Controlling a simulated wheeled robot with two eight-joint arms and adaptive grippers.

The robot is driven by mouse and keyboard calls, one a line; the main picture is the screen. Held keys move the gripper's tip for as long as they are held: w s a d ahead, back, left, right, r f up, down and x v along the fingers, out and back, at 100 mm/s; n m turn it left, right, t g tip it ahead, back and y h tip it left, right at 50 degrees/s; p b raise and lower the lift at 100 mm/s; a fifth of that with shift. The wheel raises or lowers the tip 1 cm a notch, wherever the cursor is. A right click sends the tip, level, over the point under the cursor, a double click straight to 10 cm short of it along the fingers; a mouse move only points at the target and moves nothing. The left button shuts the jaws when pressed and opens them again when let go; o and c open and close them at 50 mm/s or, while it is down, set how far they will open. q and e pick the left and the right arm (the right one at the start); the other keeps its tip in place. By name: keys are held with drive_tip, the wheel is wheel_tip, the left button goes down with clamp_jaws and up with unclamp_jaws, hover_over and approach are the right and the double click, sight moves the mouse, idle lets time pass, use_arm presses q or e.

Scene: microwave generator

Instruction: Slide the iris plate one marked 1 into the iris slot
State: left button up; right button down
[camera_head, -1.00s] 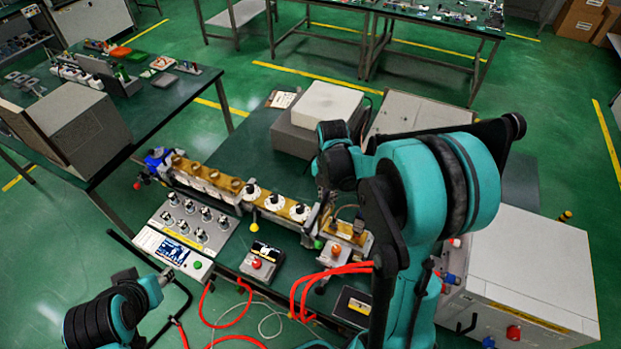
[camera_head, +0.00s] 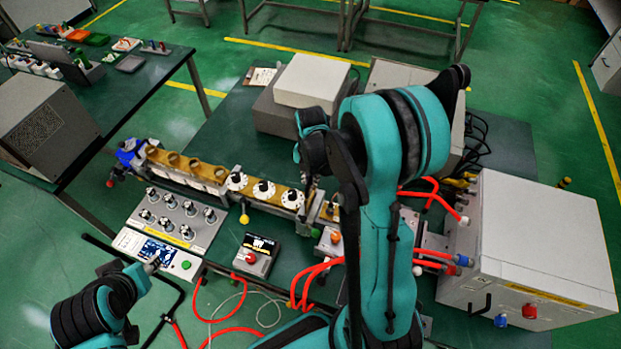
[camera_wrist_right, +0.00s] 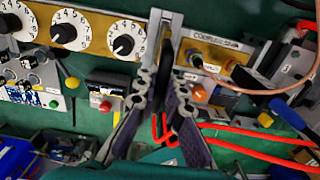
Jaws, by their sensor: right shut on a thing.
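The iris plate shows in the right wrist view as a thin dark strip (camera_wrist_right: 161,62), nearly edge-on. My right gripper (camera_wrist_right: 164,76) is shut on it; its marking cannot be read. The plate is at the gap beside a grey flange (camera_wrist_right: 151,35), between the dialled brass waveguide (camera_wrist_right: 80,27) and the brass coupler section (camera_wrist_right: 212,62). The iris slot is in this area; I cannot tell whether the plate is inside it. In the head view my right arm hides most of the hand. My left arm (camera_head: 92,308) is at the lower left; its jaws are unclear.
A knob panel (camera_head: 178,217) and a small box with a red button (camera_head: 257,255) stand in front of the waveguide. Red cables (camera_head: 318,272) loop nearby. A large grey cabinet (camera_head: 530,235) is at right. White and grey boxes (camera_head: 312,80) stand behind.

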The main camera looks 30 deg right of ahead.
sight(311, 198)
drive_tip(key=shift+f, duration=0.5)
drive_tip(key=shift+b, duration=0.65)
idle(0.6)
drive_tip(key=shift+f+b, duration=4.15)
drive_tip(key=shift+f, duration=0.4)
idle(0.4)
drive_tip(key=c, duration=2.1)
unclamp_jaws()
drive_tip(key=shift+f, duration=0.1)
drive_tip(key=o, duration=0.5)
drive_tip(key=shift+o, duration=0.2)
wheel_tip(311, 198, up, 12)
drive_tip(key=shift+r, duration=0.1)
